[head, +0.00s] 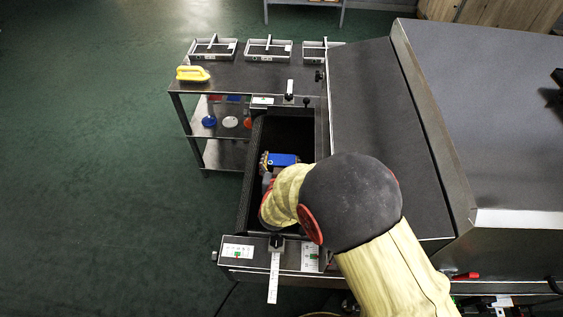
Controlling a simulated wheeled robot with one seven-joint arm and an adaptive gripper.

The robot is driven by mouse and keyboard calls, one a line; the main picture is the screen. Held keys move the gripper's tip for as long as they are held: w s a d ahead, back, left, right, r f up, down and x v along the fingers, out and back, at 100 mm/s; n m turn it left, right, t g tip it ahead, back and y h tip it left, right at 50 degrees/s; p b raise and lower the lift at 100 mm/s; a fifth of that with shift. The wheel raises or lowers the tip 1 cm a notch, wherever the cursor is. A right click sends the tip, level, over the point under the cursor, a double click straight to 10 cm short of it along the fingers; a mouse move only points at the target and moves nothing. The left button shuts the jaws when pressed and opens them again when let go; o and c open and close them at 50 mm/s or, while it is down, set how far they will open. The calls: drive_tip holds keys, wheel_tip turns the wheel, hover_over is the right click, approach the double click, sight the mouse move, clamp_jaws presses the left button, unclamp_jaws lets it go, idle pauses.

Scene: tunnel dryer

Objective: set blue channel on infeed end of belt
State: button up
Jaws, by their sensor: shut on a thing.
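The blue channel (284,160) is a small blue piece over the dark belt (285,130) at the open infeed end of the dryer. My gripper (270,164) is beside it, at its left end, and is shut on it. My yellow arm and its dark joint cover the near right part of the belt and most of the gripper. I cannot tell whether the channel touches the belt or is held just above it.
The grey dryer housing (375,120) rises at the right of the belt. A steel cart (230,78) at the back left bears several trays and a yellow handled tool (193,74). Labelled end plates (238,251) stand at the near edge. Floor at left is clear.

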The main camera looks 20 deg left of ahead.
drive_tip(key=shift+r, duration=0.15)
drive_tip(key=o, duration=1.3)
drive_tip(key=p+v, duration=0.2)
drive_tip(key=v, duration=0.5)
drive_tip(key=shift+s+p, duration=0.3)
drive_tip(key=shift+p, duration=0.05)
drive_tip(key=shift+r, duration=0.15)
idle(0.4)
